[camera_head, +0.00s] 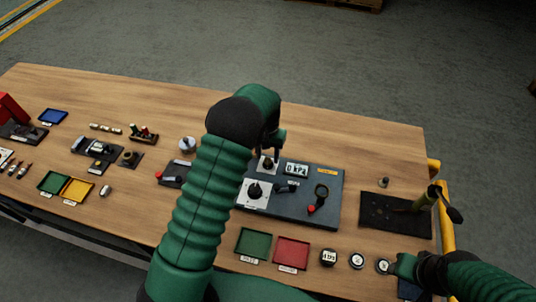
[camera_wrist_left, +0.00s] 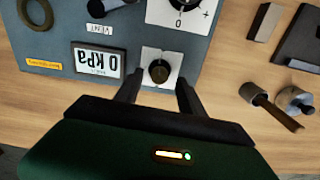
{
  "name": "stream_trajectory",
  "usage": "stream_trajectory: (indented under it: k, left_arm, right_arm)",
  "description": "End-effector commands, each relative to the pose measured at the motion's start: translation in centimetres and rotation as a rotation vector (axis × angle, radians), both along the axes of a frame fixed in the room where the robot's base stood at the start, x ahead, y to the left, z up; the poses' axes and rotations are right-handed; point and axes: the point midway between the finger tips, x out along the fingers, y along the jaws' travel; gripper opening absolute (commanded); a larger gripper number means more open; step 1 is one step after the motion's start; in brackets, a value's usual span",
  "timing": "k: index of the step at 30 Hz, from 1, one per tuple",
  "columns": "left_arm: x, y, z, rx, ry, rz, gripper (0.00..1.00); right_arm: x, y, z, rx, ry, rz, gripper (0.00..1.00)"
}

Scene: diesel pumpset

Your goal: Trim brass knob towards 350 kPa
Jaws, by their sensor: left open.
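The small dark brass-toned knob (camera_wrist_left: 159,71) sits on a white plate on the grey panel (camera_head: 325,200). In the head view the knob (camera_head: 267,163) shows just below my left gripper (camera_head: 274,146). In the left wrist view my left gripper (camera_wrist_left: 160,96) is open, with its two fingers pointing at the knob, one to each side of its line. The fingers look short of the knob; contact is not visible.
A larger dial plate (camera_head: 254,193) and a ring with a red-tipped handle (camera_head: 319,197) are on the panel. Green (camera_head: 253,243) and red (camera_head: 291,252) trays lie in front. A black mat (camera_head: 385,213) with a green-handled tool lies right. Bare wood lies behind the panel.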

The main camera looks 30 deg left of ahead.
Motion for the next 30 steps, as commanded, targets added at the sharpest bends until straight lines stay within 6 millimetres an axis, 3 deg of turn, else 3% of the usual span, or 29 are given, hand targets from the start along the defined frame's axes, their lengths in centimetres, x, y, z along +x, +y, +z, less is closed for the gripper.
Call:
stream_trajectory:
  k: [11,21,30]
  left_arm:
    - [0.03,-0.02,-1.02,-0.001,-0.001,0.000,0.45]
    - [0.03,-0.02,-0.99,-0.001,0.000,0.000,0.01]
    - [0.04,-0.02,-0.97,0.000,0.000,0.009,0.00]
  right_arm:
    - [-0.01,0.00,0.12,0.000,0.000,0.000,0.43]
    - [-0.01,0.00,0.12,0.000,0.000,0.000,0.43]
    - [0.00,0.00,0.14,0.000,0.000,0.000,0.43]
